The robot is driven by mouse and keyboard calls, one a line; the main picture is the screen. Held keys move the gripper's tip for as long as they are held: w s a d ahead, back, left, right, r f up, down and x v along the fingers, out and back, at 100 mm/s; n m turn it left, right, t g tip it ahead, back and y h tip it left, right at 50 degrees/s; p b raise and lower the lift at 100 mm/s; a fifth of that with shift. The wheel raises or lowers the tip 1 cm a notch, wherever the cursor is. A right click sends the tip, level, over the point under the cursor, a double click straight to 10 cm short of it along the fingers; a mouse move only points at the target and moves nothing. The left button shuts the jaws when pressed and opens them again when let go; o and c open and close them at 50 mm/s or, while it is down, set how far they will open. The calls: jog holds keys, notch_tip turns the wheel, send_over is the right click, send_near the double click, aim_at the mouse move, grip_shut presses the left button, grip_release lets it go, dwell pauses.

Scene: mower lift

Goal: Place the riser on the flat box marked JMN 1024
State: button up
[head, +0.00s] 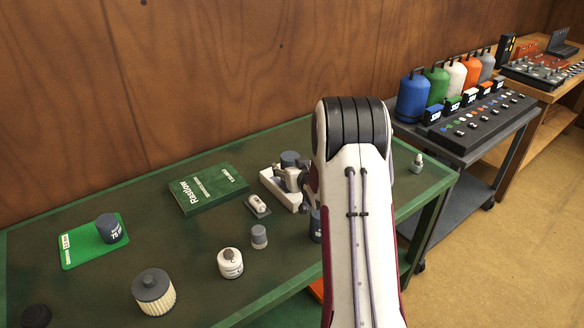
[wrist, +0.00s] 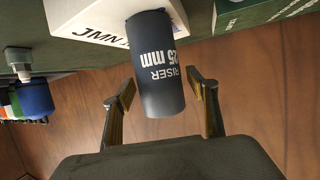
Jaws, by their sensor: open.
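The dark riser (wrist: 160,75), lettered RISER 25 mm, stands with its base at the white flat box (wrist: 100,18) marked JMN in the wrist view, which is upside down. It covers part of the box's lettering. My gripper (wrist: 161,88) is open, one finger on each side of the riser, with visible gaps. In the head view the riser's dark top (head: 289,158) shows at the white box (head: 282,194), near my gripper (head: 296,178). My arm and gripper hide much of the box there, and the exact contact under the riser is hard to see.
A green Rastlon box (head: 208,188) lies left of the white box. A small device (head: 258,205), grey cap (head: 259,236), white canister (head: 230,263), ribbed filter (head: 153,291) and a dark cylinder (head: 109,228) on a green card stand on the table. Another dark cylinder (head: 315,226) is partly behind my arm.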

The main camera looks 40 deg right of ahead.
jog(key=shift+r, duration=0.15)
jog(key=shift+s+a+r, duration=0.1)
jog(key=shift+s+r, duration=0.15)
jog(key=shift+s, duration=0.25)
jog(key=v, duration=1.1)
dwell(0.3)
jog(key=s+a+r+n+g, duration=0.1)
jog(key=s+a+r+g, duration=0.1)
jog(key=s+a+r, duration=0.35)
jog(key=s+a+r+g, duration=0.25)
jog(key=a+r, duration=0.35)
jog(key=a, duration=0.4)
jog(key=s+a+n+g+y, duration=0.1)
jog(key=s+a+y, duration=0.1)
jog(key=s+a, duration=0.6)
jog(key=s+a+r+n+g+y, duration=0.1)
jog(key=s+a+y, duration=0.1)
jog(key=s+a, duration=0.6)
jog(key=s, duration=0.7)
jog(key=shift+s+r+n+g, duration=0.2)
jog(key=shift+n+g, duration=0.1)
jog(key=shift+g, duration=0.05)
